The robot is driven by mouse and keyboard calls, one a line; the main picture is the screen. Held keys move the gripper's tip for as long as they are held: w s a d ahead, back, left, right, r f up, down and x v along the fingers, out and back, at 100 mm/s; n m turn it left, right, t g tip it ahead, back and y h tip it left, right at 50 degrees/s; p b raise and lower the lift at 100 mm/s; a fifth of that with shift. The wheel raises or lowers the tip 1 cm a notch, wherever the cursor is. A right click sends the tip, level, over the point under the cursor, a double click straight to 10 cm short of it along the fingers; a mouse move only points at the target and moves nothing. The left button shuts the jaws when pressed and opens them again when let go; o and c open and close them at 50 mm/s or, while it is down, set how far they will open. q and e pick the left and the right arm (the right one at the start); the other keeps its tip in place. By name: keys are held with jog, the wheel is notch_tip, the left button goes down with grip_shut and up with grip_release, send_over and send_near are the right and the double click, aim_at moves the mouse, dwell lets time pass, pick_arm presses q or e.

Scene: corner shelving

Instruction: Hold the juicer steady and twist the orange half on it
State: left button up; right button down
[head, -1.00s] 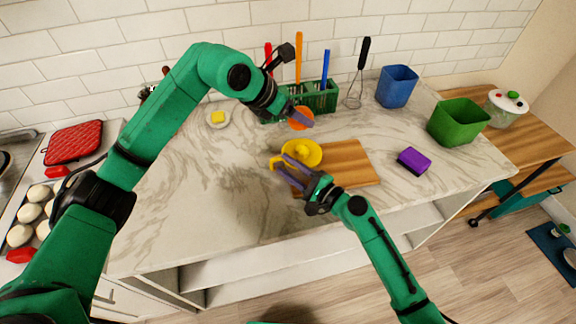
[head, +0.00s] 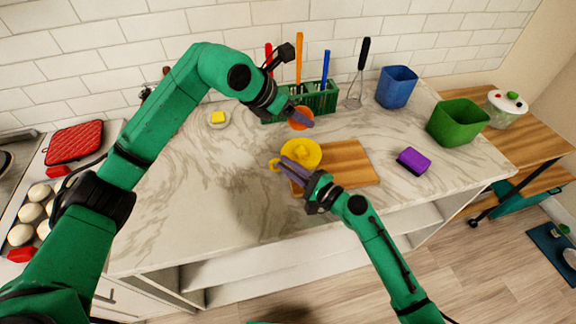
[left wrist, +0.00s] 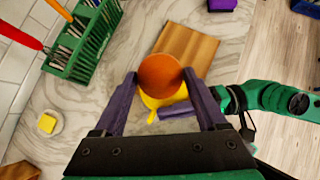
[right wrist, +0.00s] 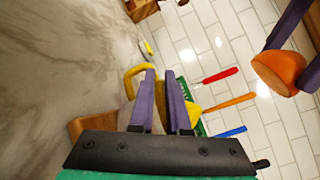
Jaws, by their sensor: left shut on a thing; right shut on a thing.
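The yellow juicer (head: 304,153) stands at the left end of the wooden cutting board (head: 348,165), with its loop handle (head: 274,165) toward the left. My right gripper (head: 285,162) is shut on the juicer at its handle side; in the right wrist view the handle (right wrist: 132,78) shows beside the closed fingers (right wrist: 160,75). My left gripper (head: 306,117) is shut on the orange half (head: 299,119), held in the air above and behind the juicer, apart from it. In the left wrist view the orange half (left wrist: 160,75) covers much of the juicer (left wrist: 152,103).
A green rack (head: 318,100) with utensils stands behind the left gripper. A whisk (head: 358,85), blue bin (head: 396,86), green bin (head: 458,122) and purple sponge (head: 414,160) are to the right.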

aim_at(305, 146)
dwell(0.4)
pick_arm(q)
jog(key=f+g+y, duration=0.1)
jog(key=w+d+f+g+y, duration=0.1)
jog(key=shift+w+d+f+g+y, duration=0.1)
jog(key=shift+d+f+g+y, duration=0.05)
jog(key=shift+d+g+y, duration=0.15)
jog(key=shift+f, duration=0.25)
jog(key=shift+a+f, duration=0.15)
jog(key=shift+f, duration=2.9)
jog(key=o, duration=0.7)
jog(key=c, duration=0.7)
jog(key=shift+o, duration=0.2)
